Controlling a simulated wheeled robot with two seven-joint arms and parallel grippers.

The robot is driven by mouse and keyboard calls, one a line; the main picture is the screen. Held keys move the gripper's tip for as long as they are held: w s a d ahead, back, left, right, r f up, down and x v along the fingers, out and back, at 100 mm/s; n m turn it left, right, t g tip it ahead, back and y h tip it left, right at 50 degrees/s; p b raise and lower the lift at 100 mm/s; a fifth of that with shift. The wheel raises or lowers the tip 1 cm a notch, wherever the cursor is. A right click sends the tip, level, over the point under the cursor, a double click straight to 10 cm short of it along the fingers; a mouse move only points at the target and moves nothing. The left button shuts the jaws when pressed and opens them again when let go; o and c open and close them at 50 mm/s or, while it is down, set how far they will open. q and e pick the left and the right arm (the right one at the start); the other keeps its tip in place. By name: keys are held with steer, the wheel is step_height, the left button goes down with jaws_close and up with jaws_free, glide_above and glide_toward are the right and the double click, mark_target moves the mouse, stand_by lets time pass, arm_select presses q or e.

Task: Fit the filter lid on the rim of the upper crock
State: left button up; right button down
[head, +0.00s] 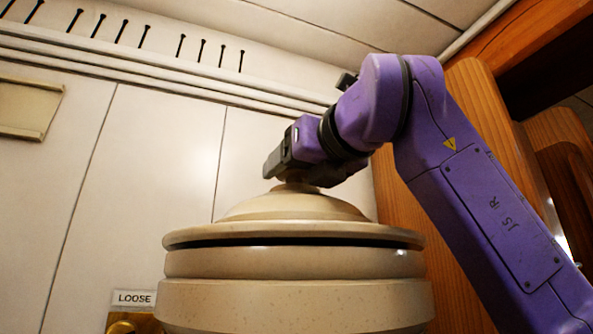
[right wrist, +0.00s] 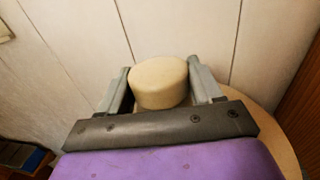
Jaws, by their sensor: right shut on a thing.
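The filter lid (head: 290,207) is a speckled cream dome with a wide flat brim and a knob on top. My right gripper (head: 283,168) is shut on the lid's knob (right wrist: 158,83), which sits between its two fingers in the right wrist view. The lid is over the upper crock (head: 290,264), a cream crock with a rounded rim. A dark band shows between the brim and the rim; I cannot tell whether they touch anywhere. The lid looks about level and centred. Its far side is hidden. My left gripper is not in view.
A white panelled wall (head: 150,150) stands behind the crock. A wooden post (head: 480,110) and wooden frame are on the right, behind my right arm. A "LOOSE" label (head: 135,298) and a brass fitting (head: 130,323) are at the lower left.

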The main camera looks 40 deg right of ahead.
steer(key=shift+f, duration=0.15)
steer(key=shift+c, duration=0.6)
jaws_free()
steer(key=shift+s, duration=0.15)
steer(key=shift+a+f, duration=0.1)
steer(key=s, duration=0.1)
steer(key=s+b, duration=0.1)
steer(key=s, duration=0.1)
steer(key=s+b, duration=0.1)
steer(key=s, duration=0.1)
steer(key=shift+a+f, duration=0.15)
steer(key=shift+a, duration=0.1)
steer(key=s, duration=0.5)
steer(key=shift+s+a+r, duration=0.1)
steer(key=shift+a+r, duration=0.15)
steer(key=shift+a, duration=0.05)
steer(key=shift+s, duration=0.2)
steer(key=shift+d, duration=0.1)
